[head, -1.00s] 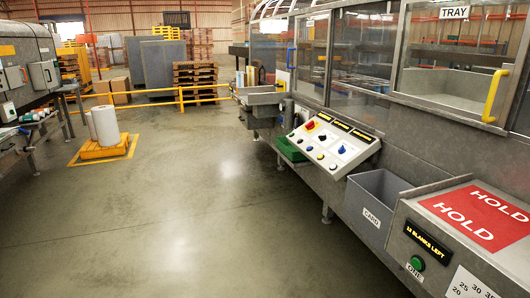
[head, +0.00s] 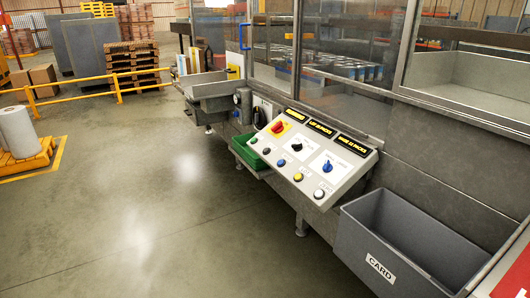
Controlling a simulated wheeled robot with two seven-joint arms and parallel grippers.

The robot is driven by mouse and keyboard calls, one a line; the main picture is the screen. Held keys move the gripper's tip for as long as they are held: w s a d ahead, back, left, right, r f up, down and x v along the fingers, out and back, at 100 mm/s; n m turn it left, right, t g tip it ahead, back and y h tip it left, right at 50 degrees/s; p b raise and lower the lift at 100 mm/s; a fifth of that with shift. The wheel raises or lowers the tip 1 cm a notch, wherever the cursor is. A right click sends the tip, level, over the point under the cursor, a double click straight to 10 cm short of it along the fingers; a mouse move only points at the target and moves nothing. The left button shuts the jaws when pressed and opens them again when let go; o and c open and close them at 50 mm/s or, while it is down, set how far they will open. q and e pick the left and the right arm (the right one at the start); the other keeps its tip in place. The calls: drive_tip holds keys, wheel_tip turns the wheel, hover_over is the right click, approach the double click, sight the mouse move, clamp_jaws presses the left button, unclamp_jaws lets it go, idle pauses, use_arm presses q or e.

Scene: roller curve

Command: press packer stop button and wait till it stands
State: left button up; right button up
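The packer's sloped control panel (head: 313,158) is on the machine front, right of centre in the head view. It carries a red knob on a yellow plate (head: 277,127), a black knob (head: 296,146) and a blue knob (head: 327,167). Along its lower edge is a row of small buttons, including a blue button (head: 281,162), a yellow button (head: 298,177) and a white button (head: 319,194). Three dark displays (head: 320,129) with yellow text run along the top. The button labels are too small to read. Neither of my grippers is in view.
A grey bin labelled CARD (head: 378,268) juts out right of the panel. A green tray (head: 248,158) sits below the panel's left side. Glass guards stand behind. Open floor (head: 150,220) lies to the left, with a yellow rail (head: 85,91) beyond it.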

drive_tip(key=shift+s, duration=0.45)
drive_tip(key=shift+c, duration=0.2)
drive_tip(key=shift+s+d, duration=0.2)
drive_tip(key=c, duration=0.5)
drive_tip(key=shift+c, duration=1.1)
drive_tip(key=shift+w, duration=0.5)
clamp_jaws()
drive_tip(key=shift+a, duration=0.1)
